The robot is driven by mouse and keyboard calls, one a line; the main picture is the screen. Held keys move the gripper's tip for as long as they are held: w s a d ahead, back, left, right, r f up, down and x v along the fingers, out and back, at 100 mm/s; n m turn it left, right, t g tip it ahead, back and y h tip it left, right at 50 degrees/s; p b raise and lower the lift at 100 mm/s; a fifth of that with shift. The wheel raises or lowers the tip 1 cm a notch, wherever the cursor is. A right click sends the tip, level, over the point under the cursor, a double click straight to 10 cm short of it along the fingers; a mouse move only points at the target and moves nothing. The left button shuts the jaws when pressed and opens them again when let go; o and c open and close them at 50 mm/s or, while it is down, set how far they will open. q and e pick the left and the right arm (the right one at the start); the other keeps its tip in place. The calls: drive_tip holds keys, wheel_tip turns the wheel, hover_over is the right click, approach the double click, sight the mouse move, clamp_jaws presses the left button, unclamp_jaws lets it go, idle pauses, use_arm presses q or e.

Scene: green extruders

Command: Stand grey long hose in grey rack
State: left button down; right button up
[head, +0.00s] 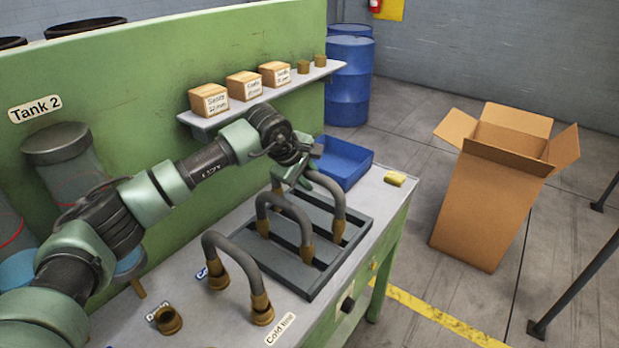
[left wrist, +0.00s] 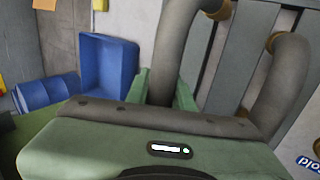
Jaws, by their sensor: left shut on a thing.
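My left gripper (head: 303,172) is shut on a grey hose (head: 334,190) at the far end of the grey rack (head: 270,237). This hose arches, and its brass end (head: 338,230) points down over the rack's slots. Its other end is mostly hidden, and I cannot tell if the ends are seated. In the left wrist view the held hose (left wrist: 172,48) rises between the green fingers. A second grey hose (head: 283,200) stands arched in the rack, nearer to me. A third grey hose (head: 228,242) stands on brass fittings beside the rack. My right gripper is out of view.
A blue bin (head: 345,160) and a yellow block (head: 395,178) lie beyond the rack. A shelf (head: 200,122) with small boxes hangs on the green panel behind my arm. A loose brass fitting (head: 168,320) stands at the front. An open carton (head: 480,210) stands on the floor.

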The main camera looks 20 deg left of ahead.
use_arm(q)
drive_tip(key=shift+f+b, duration=1)
drive_tip(key=shift+f, duration=0.2)
drive_tip(key=c, duration=1.1)
unclamp_jaws()
drive_tip(key=shift+c, duration=0.2)
